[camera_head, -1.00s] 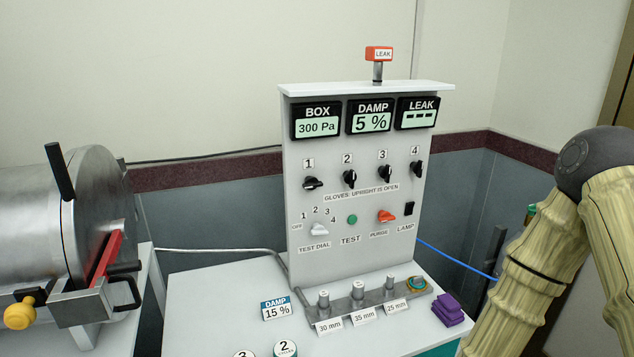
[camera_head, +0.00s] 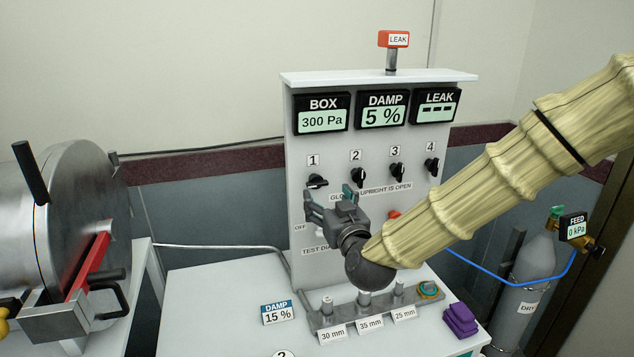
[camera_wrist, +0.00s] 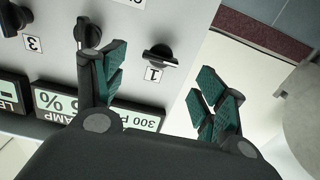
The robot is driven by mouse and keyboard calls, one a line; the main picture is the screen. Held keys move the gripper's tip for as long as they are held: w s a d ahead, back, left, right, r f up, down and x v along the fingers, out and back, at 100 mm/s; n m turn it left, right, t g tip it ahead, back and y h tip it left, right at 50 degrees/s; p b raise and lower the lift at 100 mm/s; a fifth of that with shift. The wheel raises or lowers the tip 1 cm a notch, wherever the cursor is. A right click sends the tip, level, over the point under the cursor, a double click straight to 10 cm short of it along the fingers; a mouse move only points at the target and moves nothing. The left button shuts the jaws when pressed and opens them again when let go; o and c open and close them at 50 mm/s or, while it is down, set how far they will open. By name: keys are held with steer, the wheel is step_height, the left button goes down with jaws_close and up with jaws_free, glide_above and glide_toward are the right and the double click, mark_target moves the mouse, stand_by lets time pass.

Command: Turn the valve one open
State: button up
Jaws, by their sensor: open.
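Valve one (camera_head: 317,181) is a black knob under the label 1 on the grey panel. Its handle lies sideways, while the knobs of valves two (camera_head: 357,177), three (camera_head: 397,172) and four (camera_head: 432,167) look upright. My gripper (camera_head: 328,197) is open and empty, just below and in front of valve one. In the wrist view valve one (camera_wrist: 160,53) shows beyond and between my spread green-padded fingers (camera_wrist: 163,80). The fingers look apart from the knob. My gripper hides part of the panel's lettering and lower controls.
The panel (camera_head: 298,240) stands on a white table (camera_head: 215,310). A steel chamber (camera_head: 75,215) is at left, a gas cylinder (camera_head: 530,275) at right.

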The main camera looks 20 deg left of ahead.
mark_target(319, 187)
steer(key=p+x, duration=0.2)
steer(key=x, duration=0.6)
steer(key=shift+a+f+p, duration=0.1)
steer(key=shift+a+p, duration=0.05)
steer(key=shift+p, duration=0.2)
steer(key=c, duration=1)
